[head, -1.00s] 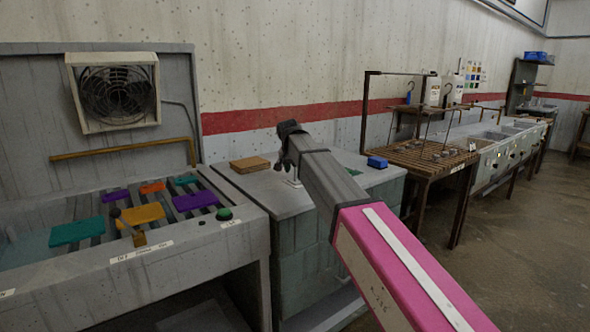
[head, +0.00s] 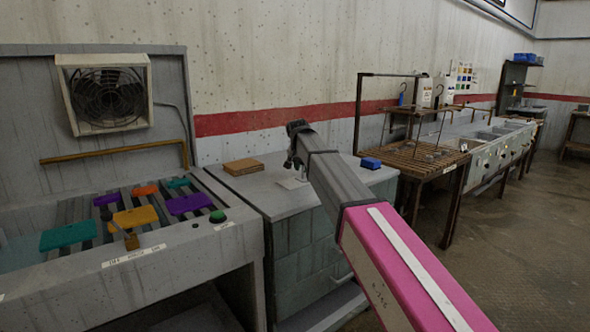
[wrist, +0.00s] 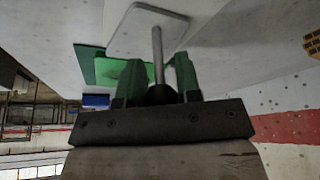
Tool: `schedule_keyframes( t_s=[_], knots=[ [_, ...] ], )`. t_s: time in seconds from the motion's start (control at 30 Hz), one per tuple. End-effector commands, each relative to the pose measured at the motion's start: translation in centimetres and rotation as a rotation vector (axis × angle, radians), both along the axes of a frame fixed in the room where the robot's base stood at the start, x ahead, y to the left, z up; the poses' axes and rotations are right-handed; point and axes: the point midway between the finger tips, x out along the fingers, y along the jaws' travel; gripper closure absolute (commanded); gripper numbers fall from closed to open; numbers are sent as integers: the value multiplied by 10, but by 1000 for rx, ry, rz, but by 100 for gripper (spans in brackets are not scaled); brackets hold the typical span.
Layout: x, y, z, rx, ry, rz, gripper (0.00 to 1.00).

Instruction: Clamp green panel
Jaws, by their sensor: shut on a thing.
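My gripper (head: 292,164) is over the grey cabinet top, and the wrist view shows its two dark green fingers (wrist: 159,85) on either side of a black ball-shaped knob (wrist: 160,94). The fingers are shut on the knob. A thin metal rod (wrist: 158,50) joins the knob to a pale flat plate (wrist: 145,28), which lies on the cabinet top in the head view (head: 293,183). A flat green piece (wrist: 108,71), probably the green panel, is behind the fingers in the wrist view. In the head view my arm seems to hide it.
A brown board (head: 243,167) and a blue box (head: 371,163) are on the cabinet top (head: 262,190). The slatted trough (head: 200,245) at left holds several coloured panels. A slatted wooden table (head: 425,165) stands to the right.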

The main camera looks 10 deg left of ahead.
Motion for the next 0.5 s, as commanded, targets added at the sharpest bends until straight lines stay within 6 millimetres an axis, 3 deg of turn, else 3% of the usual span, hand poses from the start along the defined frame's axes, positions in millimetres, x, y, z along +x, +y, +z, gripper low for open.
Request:
schedule_keyframes(
  t_s=[0.23, 0.27, 0.3, 0.5],
  knots=[
    [4, -3, 1, -4, -7, -2, 100],
    [4, -3, 1, -5, -6, -3, 59],
    [4, -3, 1, -5, -7, -4, 47],
    [3, -2, 1, -3, -5, -2, 47]
  ],
)
